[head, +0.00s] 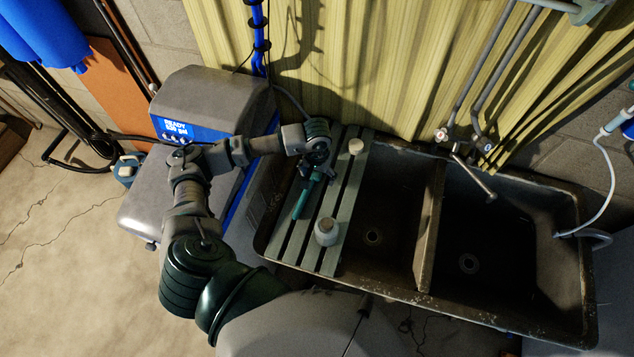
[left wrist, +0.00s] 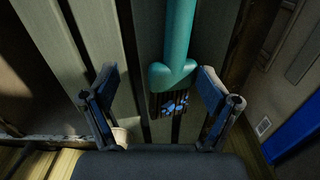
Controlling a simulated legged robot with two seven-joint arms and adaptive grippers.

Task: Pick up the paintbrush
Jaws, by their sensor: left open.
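The paintbrush (head: 302,205) has a teal handle and lies on the slatted grey-green board (head: 284,240) at the left of the sink. In the left wrist view the paintbrush (left wrist: 178,42) has its handle running up out of the frame. Its dark lower part with a blue print sits between the fingers. My left gripper (head: 321,171) is over the far end of the brush, and its fingers (left wrist: 158,74) are open on either side of it. I cannot tell how far above the slats they are. My right gripper is not in view.
A white jar (head: 326,233) stands at the board's near end and a small pale pot (head: 356,146) at its far end. The double sink (head: 431,225) lies to the right. A grey water softener (head: 212,95) with a blue display stands to the left.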

